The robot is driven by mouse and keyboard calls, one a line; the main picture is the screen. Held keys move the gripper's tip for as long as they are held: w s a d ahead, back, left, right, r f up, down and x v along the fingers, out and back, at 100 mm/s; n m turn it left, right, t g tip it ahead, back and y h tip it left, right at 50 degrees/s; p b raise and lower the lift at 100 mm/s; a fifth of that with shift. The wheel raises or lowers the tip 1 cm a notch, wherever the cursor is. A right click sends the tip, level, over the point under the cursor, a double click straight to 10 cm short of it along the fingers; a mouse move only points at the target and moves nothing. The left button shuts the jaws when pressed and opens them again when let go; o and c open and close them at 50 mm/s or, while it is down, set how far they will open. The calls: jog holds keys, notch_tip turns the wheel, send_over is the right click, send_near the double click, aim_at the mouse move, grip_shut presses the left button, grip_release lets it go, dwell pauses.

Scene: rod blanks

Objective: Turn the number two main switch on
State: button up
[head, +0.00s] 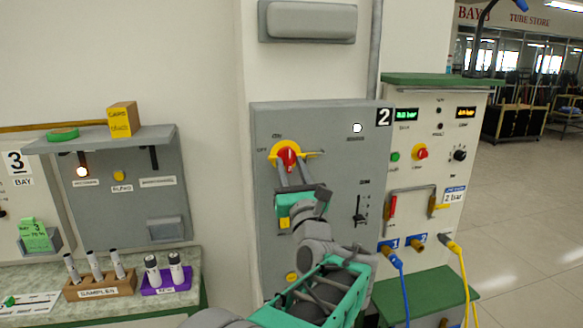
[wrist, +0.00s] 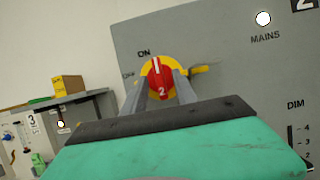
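The number two panel is a grey box (head: 330,200) on the wall, marked 2. Its main switch is a red handle (head: 287,157) on a yellow disc, and it also shows in the wrist view (wrist: 161,82) with a 2 on it. The handle stands nearly upright, its white mark toward the top near the ON label; OFF is at the left. My gripper (head: 290,168) has one grey finger on each side of the handle and looks shut on it. The fingers hide the handle's sides. The round MAINS lamp (head: 357,128) glows white.
A DIM slider (head: 359,210) sits lower right on the panel. A cream panel (head: 430,150) with gauges, knobs and hoses stands to the right. At left, a shelf (head: 100,138) holds a yellow box (head: 123,119), above a bench with sample tubes. Open floor lies far right.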

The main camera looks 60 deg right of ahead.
jog(key=shift+s+a+f, duration=0.15)
jog(key=shift+s, duration=0.1)
jog(key=b+v, duration=0.3)
jog(key=v, duration=0.4)
jog(key=shift+a, duration=0.1)
